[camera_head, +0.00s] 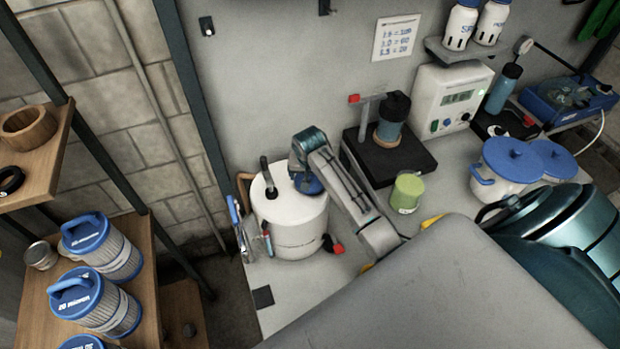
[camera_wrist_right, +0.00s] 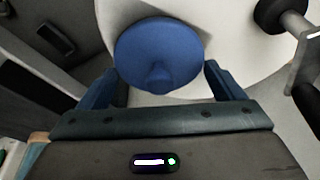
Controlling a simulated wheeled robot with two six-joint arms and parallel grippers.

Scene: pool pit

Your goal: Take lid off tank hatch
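The white tank (camera_head: 300,232) stands on the bench in the head view, with a black handle-like fitting on its top. The round blue hatch lid (camera_head: 313,187) sits on the tank's top, mostly hidden under my right gripper (camera_head: 305,172). In the right wrist view the lid (camera_wrist_right: 150,45) fills the upper middle, with its raised knob pointing toward the gripper. My right gripper (camera_wrist_right: 160,72) is open, its blue fingers wide apart on either side of the knob, with clear gaps. My left gripper is in neither view.
A black stand with a bottle (camera_head: 392,118) and a green cup (camera_head: 406,192) stand right of my right arm. A wooden shelf with filter cartridges (camera_head: 105,298) is at left.

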